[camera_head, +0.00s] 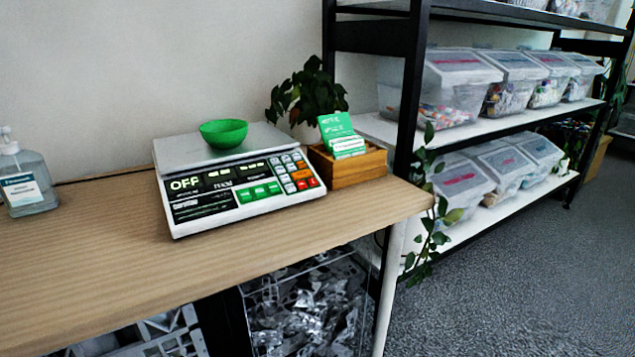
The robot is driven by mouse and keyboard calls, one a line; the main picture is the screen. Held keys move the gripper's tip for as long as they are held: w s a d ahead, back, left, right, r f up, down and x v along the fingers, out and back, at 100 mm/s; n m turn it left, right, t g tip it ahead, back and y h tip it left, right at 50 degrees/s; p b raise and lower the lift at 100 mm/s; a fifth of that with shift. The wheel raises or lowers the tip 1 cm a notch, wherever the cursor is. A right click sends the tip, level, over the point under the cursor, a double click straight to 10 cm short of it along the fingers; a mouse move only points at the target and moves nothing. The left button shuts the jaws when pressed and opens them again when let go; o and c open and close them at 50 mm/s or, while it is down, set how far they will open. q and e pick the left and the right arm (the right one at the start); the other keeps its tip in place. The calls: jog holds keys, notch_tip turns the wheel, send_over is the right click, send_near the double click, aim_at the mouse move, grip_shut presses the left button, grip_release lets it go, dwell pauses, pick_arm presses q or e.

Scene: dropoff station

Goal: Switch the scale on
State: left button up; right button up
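The scale (182,222) stands on the wooden table (95,262). It is white with a dark display panel that reads "OFF" at its left end. Its keypad (296,172) of white, orange and red buttons is at the right of the front panel, with green buttons left of it. A grey weighing plate (180,153) is on top, and a green bowl (223,132) sits on the plate. Neither of my grippers shows in this view.
A sanitizer bottle (27,182) stands at the table's left. A wooden box (350,167) with green cards and a plant (308,95) are right of the scale. A shelf with clear bins (455,85) stands at the right. The table front is clear.

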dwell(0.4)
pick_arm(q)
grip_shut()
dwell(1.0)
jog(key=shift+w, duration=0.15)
